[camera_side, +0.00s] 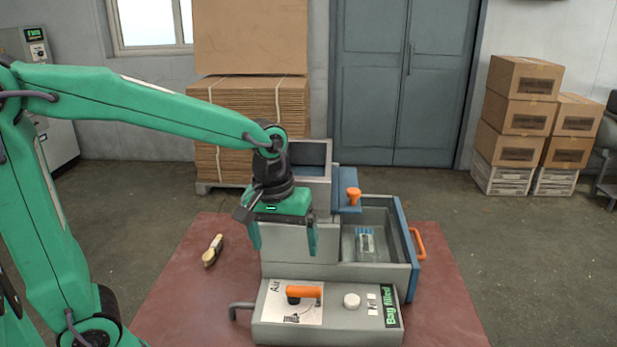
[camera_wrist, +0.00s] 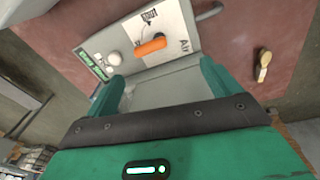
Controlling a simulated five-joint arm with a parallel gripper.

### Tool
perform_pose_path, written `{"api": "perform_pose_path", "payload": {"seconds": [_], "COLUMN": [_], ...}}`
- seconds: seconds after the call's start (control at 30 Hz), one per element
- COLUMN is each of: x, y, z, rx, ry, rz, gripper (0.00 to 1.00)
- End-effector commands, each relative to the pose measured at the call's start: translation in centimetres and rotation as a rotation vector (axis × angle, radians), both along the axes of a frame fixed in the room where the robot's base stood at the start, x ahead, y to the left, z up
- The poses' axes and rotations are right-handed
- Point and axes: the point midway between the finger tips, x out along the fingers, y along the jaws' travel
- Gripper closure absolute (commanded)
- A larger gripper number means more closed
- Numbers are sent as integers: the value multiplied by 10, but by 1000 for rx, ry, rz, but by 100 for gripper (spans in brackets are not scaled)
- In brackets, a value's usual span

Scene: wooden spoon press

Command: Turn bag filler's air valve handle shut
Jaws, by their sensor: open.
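The bag filler (camera_side: 330,325) is a grey machine on the red-brown table, with a sloped front panel. Its air valve handle (camera_side: 305,291) is an orange bar on a white plate marked "Air". In the side view the bar lies roughly level, left to right. In the wrist view the handle (camera_wrist: 150,47) shows beyond the fingertips, near the middle. My gripper (camera_side: 285,250) is open, pointing down, above and behind the panel, apart from the handle. In the wrist view its two green fingers (camera_wrist: 162,85) stand wide apart with nothing held between them.
A white knob (camera_side: 352,300) sits right of the handle. A grey pipe (camera_side: 240,308) sticks out at left. Behind is a drawer (camera_side: 408,255) with an orange pull and a packet inside. An orange knob (camera_side: 353,196) stands higher up. A brush (camera_side: 212,250) lies on the table's left.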

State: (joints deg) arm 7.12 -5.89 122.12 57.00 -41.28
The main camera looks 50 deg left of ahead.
Motion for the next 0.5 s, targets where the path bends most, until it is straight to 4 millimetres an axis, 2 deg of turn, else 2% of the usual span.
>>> {"api": "perform_pose_path", "payload": {"seconds": [0.2, 0.5], "x": [22, 32], "y": [-13, -19], "z": [-24, -35], "rx": [0, 4], "ry": [85, 119], "rz": [126, 191], "gripper": [11, 11]}}
